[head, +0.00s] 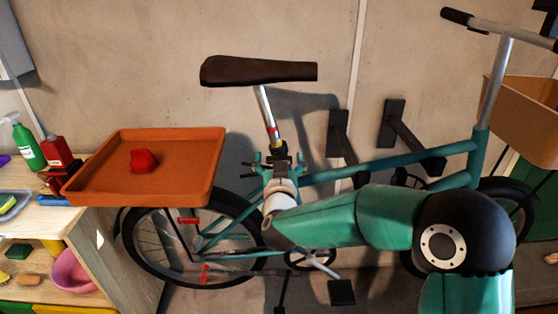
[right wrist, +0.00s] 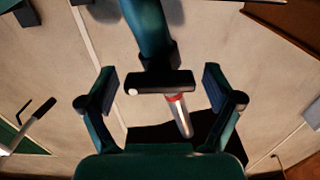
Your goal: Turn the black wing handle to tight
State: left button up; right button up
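The black wing handle (right wrist: 150,82) is a short dark bar with a pale dot at its left end. It sits at the seat clamp, where the teal seat tube (right wrist: 150,28) meets the silver seat post (right wrist: 180,118) with its red band. My right gripper (right wrist: 158,84) is open in the right wrist view, one finger on each side of the handle with gaps showing. In the head view my right gripper (head: 278,160) is at the clamp under the brown saddle (head: 258,71), and the handle is hard to make out there. My left gripper is not in view.
An orange tray (head: 190,190) with a red object (head: 144,160) is over the rear wheel, left of the clamp. Wall brackets (head: 395,120) and the handlebar (head: 472,21) are to the right. A wooden shelf unit (head: 100,250) with bottles stands at the left.

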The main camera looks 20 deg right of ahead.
jog(key=v, duration=1.2)
dwell(0.4)
